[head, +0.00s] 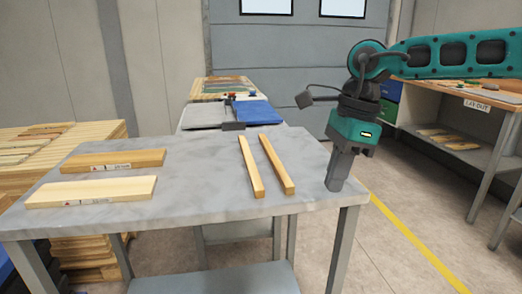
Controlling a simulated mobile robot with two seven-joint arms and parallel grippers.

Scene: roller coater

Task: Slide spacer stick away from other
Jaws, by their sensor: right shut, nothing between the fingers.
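Two narrow wooden spacer sticks lie on the grey table (195,185), roughly side by side with a thin gap between them. The left spacer stick (251,167) is lighter, and the right spacer stick (277,164) is a little darker. My right gripper (335,186) is shut and empty, pointing down at the table's right edge, to the right of both sticks and apart from them. I cannot tell whether its tips touch the tabletop. My left gripper is not in view.
Two wider boards, one brown (113,160) and one pale (91,192), lie on the table's left side. Behind the table stands a roller machine with a blue sheet (257,112). Stacked wood (60,150) is at left; a workbench (460,150) is at right. The table's middle is clear.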

